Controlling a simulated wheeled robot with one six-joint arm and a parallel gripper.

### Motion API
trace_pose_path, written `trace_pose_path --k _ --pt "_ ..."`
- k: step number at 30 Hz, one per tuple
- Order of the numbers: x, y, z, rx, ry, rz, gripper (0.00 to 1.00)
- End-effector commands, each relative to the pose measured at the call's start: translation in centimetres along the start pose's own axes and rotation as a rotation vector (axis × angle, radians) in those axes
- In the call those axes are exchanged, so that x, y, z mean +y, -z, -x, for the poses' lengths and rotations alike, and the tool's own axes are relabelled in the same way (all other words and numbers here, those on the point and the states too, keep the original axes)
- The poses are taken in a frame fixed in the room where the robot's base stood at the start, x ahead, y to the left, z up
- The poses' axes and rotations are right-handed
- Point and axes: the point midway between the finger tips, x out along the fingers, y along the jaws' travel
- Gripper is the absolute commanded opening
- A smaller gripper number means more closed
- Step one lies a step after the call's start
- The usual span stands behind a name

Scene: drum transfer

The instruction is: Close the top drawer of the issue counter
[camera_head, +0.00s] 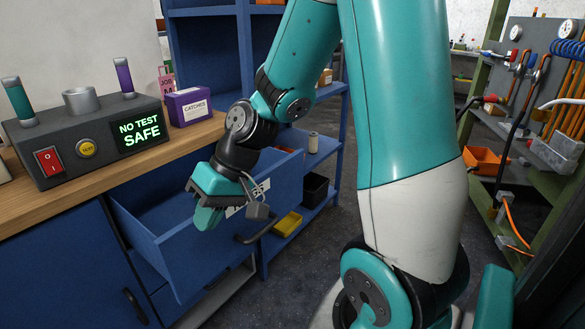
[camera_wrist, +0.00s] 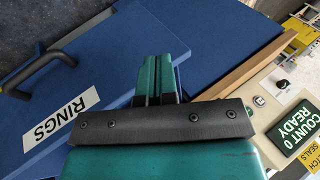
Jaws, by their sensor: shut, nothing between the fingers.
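The top drawer (camera_head: 195,268) of the issue counter (camera_head: 85,183) is blue and stands open, pulled well out below the wooden top. Its inside shows and looks empty where visible. Its front has a dark bar handle (camera_head: 262,230) and a white label, partly hidden by my wrist in the head view. In the wrist view the label (camera_wrist: 62,118) reads RINGS, beside the handle (camera_wrist: 45,65). My gripper (camera_head: 208,219) is shut and empty, at the drawer front, left of the label in the head view. Its fingers (camera_wrist: 157,75) overlap the blue panel in the wrist view; contact cannot be told.
A test box (camera_head: 85,140) and a purple carton (camera_head: 190,106) stand on the counter top. A blue shelf rack (camera_head: 335,150) with a yellow bin (camera_head: 287,224) is just behind the drawer. A green rack (camera_head: 520,180) with tools stands at right. Grey floor lies between.

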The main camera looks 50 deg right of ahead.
Motion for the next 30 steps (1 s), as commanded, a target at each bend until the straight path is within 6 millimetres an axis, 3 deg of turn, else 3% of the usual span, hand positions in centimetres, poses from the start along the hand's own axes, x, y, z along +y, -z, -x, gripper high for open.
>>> trace_pose_path --k 1,5,9,13,16,21,30 --pt "2.5 1.9 2.5 0.056 0.017 -0.137 0.00" --pt "10.8 3.9 5.7 0.245 0.058 -0.448 0.00" --pt "19.4 2.5 9.0 0.458 0.086 -0.766 0.00" --pt "25.2 -0.7 11.1 0.626 0.095 -1.001 0.00" --pt "27.9 -2.9 11.8 0.716 0.096 -1.121 0.00" --pt "29.8 -4.5 11.8 0.781 0.096 -1.208 0.00" --pt "31.4 -1.8 8.2 0.781 0.095 -1.207 0.00"
